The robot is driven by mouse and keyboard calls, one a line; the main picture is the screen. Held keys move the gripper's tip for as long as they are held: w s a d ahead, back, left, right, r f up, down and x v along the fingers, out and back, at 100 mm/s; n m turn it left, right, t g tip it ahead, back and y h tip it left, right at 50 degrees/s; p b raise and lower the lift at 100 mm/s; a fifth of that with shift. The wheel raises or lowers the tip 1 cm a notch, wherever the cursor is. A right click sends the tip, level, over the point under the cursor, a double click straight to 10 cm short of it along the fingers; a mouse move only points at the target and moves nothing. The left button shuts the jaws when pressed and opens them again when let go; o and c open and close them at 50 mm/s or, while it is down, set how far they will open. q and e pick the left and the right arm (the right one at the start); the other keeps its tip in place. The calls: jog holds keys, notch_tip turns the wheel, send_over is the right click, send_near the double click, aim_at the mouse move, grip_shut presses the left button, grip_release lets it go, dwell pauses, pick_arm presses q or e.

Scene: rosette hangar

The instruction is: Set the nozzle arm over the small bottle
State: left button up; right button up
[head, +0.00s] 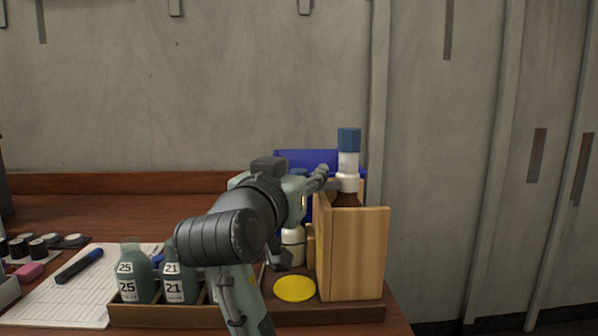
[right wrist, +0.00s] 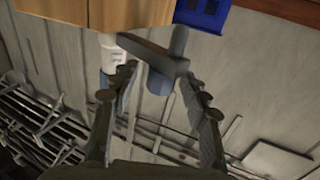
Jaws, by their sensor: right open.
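A brown bottle with a white neck and blue cap (head: 348,150) stands upright behind a wooden block (head: 352,255). Its white part (right wrist: 112,52) shows beside my left-hand finger in the right wrist view. A dark grey bar with a crosspiece (right wrist: 150,52), seemingly the nozzle arm, lies between and just beyond the fingertips. My right gripper (head: 322,180), also in the right wrist view (right wrist: 160,76), is open, at neck height left of the brown bottle. Whether it touches the bar is unclear. A small white bottle (head: 293,248) stands lower, partly hidden by my arm. My left gripper is out of view.
Two green bottles, labelled 25 (head: 128,278) and 21 (head: 173,280), stand in a wooden rack. A yellow disc (head: 294,289) lies right of them. A blue bin (head: 300,157) stands behind. Paper (head: 60,300) and a marker (head: 80,265) lie left.

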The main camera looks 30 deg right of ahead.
grip_shut()
dwell(0.4)
